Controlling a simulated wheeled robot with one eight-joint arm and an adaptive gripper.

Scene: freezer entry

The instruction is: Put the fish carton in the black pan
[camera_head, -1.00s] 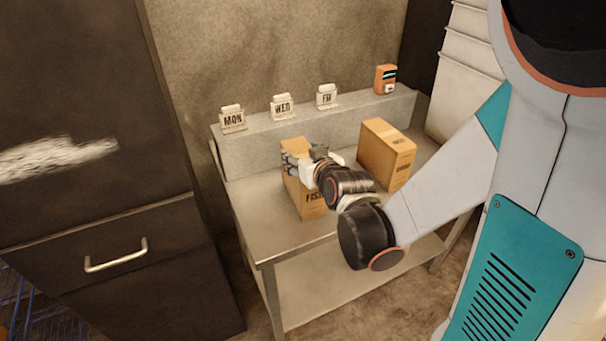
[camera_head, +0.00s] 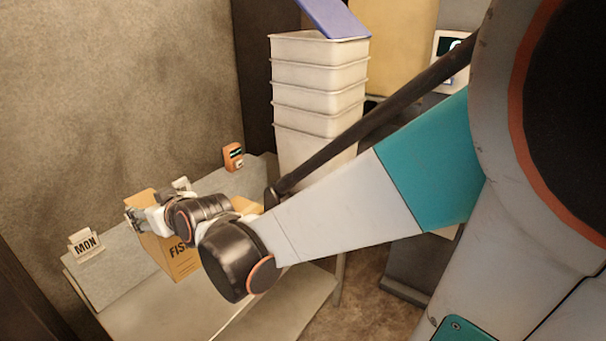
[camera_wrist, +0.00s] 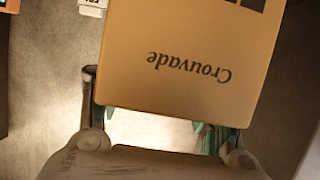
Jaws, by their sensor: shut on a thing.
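The fish carton (camera_head: 180,262), a tan box with "FIS" readable on its side, is held by my gripper (camera_head: 138,216). It is upright over the steel table, seemingly raised, though its base is partly hidden by my arm. In the wrist view the carton (camera_wrist: 185,60) fills the upper middle, with "Crouvade" printed upside down, between the gripper's fingers (camera_wrist: 150,112). I see no black pan in either view.
The steel table (camera_head: 150,318) has a raised grey ledge (camera_head: 112,275) with a MON sign (camera_head: 85,244) and an orange device (camera_head: 233,157). A second carton (camera_head: 246,205) is mostly hidden behind my wrist. Stacked white bins (camera_head: 318,90) stand beyond the table, a blue panel (camera_head: 334,16) on top.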

